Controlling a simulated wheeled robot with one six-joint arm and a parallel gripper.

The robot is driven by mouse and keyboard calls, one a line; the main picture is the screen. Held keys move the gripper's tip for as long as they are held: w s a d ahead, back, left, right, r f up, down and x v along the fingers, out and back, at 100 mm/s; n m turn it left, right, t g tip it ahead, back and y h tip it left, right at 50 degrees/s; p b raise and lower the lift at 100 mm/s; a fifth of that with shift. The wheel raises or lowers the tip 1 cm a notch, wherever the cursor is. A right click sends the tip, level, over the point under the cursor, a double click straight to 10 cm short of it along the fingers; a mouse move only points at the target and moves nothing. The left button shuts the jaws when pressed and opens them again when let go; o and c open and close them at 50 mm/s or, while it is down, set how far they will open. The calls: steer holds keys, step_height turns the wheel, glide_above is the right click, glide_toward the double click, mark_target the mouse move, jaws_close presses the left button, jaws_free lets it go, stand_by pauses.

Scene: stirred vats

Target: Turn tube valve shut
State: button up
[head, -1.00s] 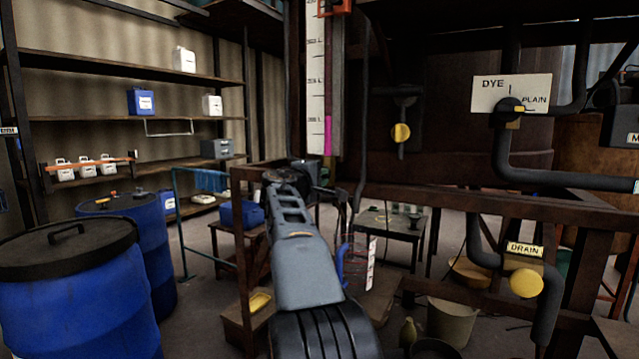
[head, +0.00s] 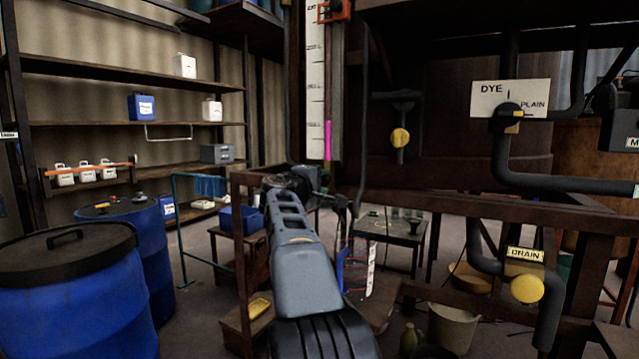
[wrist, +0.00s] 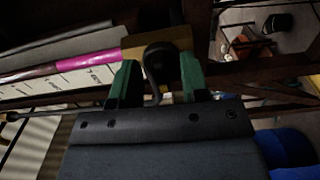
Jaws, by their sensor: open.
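The sight tube (head: 328,140) stands upright beside a white scale, with magenta liquid low in it. In the wrist view the magenta part of the tube (wrist: 85,62) and its scale (wrist: 72,82) lie at the left. A dark rounded valve knob (wrist: 158,58), with a tan plate behind it, sits between the green fingertips of my gripper (wrist: 158,72). My gripper is open around the knob; I cannot tell whether either finger touches it. In the head view my gripper (head: 335,203) is just below the tube's lower end, and the knob is not clear there.
A yellow valve (head: 400,138), a DYE/PLAIN sign (head: 510,98) and a yellow DRAIN valve (head: 526,288) are to the right. A wooden frame beam (head: 480,207) runs behind my arm. Blue drums (head: 75,290) stand at the left, a bucket (head: 452,325) below.

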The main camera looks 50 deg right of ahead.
steer(key=v, duration=1.3)
steer(key=shift+a+b, duration=0.4)
steer(key=shift+b, duration=0.05)
